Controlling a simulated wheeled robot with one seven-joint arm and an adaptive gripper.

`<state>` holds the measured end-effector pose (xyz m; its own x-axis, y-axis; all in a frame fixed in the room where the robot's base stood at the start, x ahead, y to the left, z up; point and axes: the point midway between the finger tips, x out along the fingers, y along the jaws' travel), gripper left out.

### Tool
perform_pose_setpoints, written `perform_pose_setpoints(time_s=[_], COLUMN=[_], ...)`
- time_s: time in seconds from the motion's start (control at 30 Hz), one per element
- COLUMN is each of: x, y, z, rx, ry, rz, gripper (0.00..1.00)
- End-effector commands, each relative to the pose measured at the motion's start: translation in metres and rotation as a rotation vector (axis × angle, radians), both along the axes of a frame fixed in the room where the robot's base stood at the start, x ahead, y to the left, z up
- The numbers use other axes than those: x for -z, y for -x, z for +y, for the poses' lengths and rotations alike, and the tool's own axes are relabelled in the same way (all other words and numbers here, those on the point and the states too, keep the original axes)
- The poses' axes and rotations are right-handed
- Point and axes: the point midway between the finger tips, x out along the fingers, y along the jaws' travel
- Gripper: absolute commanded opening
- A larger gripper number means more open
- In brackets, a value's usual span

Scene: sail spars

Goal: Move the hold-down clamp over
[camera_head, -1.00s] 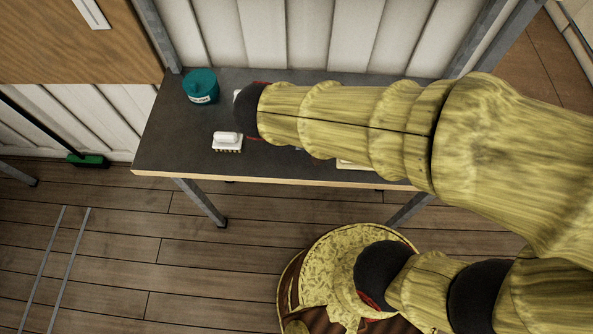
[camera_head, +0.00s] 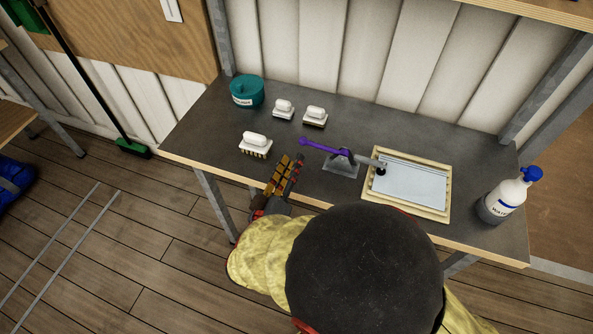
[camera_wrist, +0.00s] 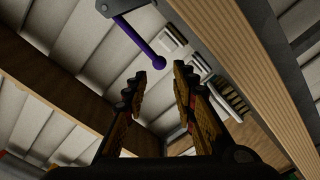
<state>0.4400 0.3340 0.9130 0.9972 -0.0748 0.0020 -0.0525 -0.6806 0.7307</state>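The hold-down clamp (camera_head: 343,166) stands on the bench with a grey base, a purple handle and a grey bar. Its handle (camera_head: 322,148) points left; in the wrist view the handle (camera_wrist: 138,38) ends in a round purple knob. The bar (camera_head: 367,161) reaches right, its black tip over the left part of a pale panel (camera_head: 415,186) in a cream frame (camera_head: 440,212). I cannot tell whether the tip presses on it. My gripper (camera_head: 291,160) is open and empty, left of the clamp. In the wrist view the knob appears just beyond the gap between my fingertips (camera_wrist: 160,72).
A white brush (camera_head: 256,145) stands close left of my gripper. Two smaller brushes (camera_head: 283,109) (camera_head: 315,116) and a teal tub (camera_head: 246,91) are farther back. A white bottle (camera_head: 506,196) stands at the right end. The bench's front edge (camera_head: 200,163) runs below my gripper.

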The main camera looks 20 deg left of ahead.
Motion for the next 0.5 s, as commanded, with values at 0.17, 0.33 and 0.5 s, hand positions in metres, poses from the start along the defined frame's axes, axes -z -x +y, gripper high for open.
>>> perform_pose_setpoints(time_s=[0.17, 0.33, 0.5], x=[0.0, -0.001, -0.002], y=[-0.024, -0.047, -0.07], z=[-0.004, -0.006, -0.008], rx=[0.006, 0.006, 0.006], ry=[0.001, 0.002, 0.003], rz=[0.002, 0.002, 0.004], gripper=[0.27, 0.27, 0.27])
